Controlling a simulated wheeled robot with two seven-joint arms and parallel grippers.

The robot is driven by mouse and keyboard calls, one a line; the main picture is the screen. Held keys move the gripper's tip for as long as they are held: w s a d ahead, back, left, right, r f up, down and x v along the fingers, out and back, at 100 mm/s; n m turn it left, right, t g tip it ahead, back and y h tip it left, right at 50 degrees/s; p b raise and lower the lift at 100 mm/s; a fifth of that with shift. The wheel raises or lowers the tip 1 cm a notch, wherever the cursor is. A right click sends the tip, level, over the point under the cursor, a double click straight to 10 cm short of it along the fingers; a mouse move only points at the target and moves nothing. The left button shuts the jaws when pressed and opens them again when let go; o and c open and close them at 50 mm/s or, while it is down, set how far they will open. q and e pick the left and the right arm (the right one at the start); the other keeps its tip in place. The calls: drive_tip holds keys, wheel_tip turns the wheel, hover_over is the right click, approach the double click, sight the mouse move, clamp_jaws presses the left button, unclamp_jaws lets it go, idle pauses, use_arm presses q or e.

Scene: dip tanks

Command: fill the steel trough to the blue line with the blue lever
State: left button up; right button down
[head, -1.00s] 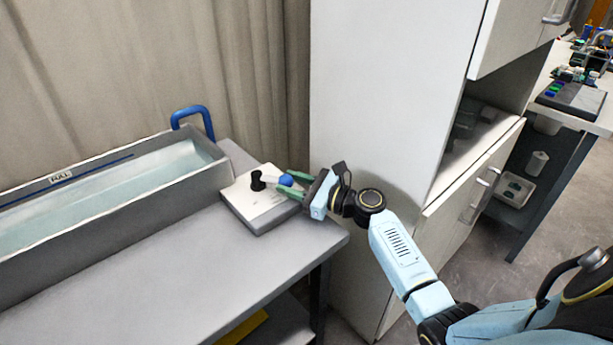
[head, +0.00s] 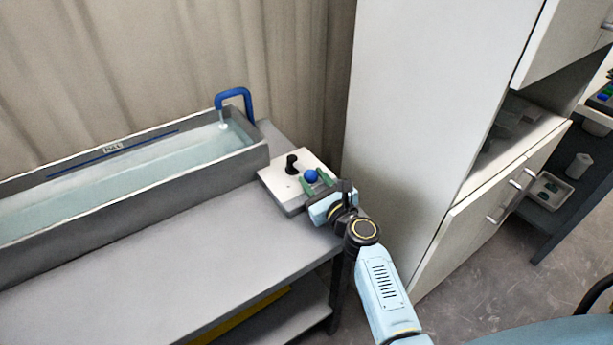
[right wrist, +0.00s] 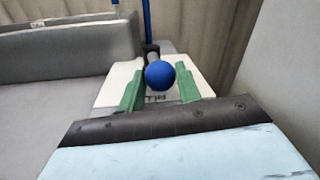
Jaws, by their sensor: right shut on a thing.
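The steel trough (head: 180,200) stands on the bench at the left, holding pale water (head: 120,185). A blue line (head: 75,167) with a FULL label (head: 113,147) runs along its back wall; the water surface lies below it. A pale stream (head: 222,122) falls from the blue spout (head: 234,93) at the trough's right end. The blue lever's round knob (head: 311,176) rises from a white control box (head: 275,174). My right gripper (head: 316,184) is shut on the blue lever; the knob shows between its green fingers in the right wrist view (right wrist: 160,75). My left gripper is out of view.
A white cabinet (head: 420,120) rises to the right of the bench. The grey bench top (head: 190,260) in front of the trough is clear.

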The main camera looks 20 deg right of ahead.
drive_tip(key=shift+a, duration=0.1)
idle(0.3)
drive_tip(key=c, duration=1)
unclamp_jaws()
drive_tip(key=s, duration=1.3)
drive_tip(key=shift+s+d, duration=0.25)
drive_tip(key=shift+d, duration=0.15)
